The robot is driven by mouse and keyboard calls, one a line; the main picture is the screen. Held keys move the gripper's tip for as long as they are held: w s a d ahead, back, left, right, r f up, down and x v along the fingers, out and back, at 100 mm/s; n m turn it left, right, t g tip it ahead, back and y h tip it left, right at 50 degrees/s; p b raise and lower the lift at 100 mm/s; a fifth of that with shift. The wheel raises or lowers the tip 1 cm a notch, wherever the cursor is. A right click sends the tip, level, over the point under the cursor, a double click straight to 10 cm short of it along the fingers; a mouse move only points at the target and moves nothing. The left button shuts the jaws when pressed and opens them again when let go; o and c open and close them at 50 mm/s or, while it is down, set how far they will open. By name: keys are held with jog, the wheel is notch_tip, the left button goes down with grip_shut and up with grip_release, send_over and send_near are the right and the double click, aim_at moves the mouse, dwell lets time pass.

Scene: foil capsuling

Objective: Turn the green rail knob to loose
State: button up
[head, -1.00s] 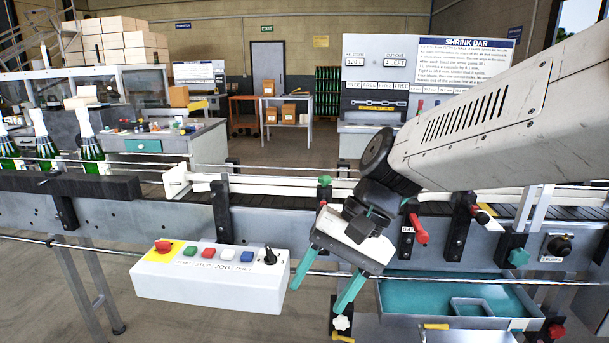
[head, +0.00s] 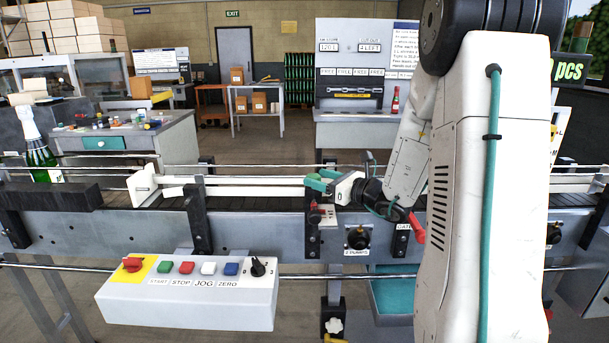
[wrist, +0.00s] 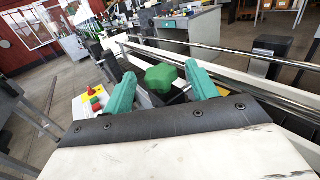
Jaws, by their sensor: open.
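The green rail knob (wrist: 162,77) is lobed and sits in the middle of the wrist view, between the two teal fingers of my gripper (wrist: 160,70). One finger is on each side of it, with what look like small gaps, so the jaws are open around or just short of it. Contact is not clear. In the head view my gripper (head: 317,180) reaches left to the top of the black rail bracket (head: 313,238). There the teal fingers overlap the knob, and I cannot separate it from them. The knob's setting mark is not readable.
A control box (head: 190,295) with several buttons stands front left. A red-handled lever (head: 416,228) is right of the bracket, close to my arm. Metal guide rails (head: 240,181) run along the conveyor. A green bottle (head: 40,155) stands at far left.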

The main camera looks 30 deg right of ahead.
jog(key=shift+x, duration=2.4)
jog(key=shift+s, duration=0.1)
jog(key=c, duration=1)
jog(key=shift+n+y, duration=0.3)
jog(key=n+g+y, duration=0.2)
jog(key=y, duration=0.1)
jog(key=shift+s+a+n+y, duration=0.1)
jog(key=shift+a+n+y, duration=0.15)
jog(key=shift+n+y, duration=0.05)
jog(key=shift+s+a+n+g+y, duration=0.1)
jog(key=shift+n+g+y, duration=0.65)
jog(key=shift+g+y, duration=0.1)
jog(key=shift+s+a+n+g+y, duration=0.1)
jog(key=shift+a+n+g+y, duration=0.05)
jog(key=shift+n+g+y, duration=0.65)
jog(key=shift+g+y, duration=0.25)
jog(key=shift+g, duration=0.1)
jog(key=o, duration=1)
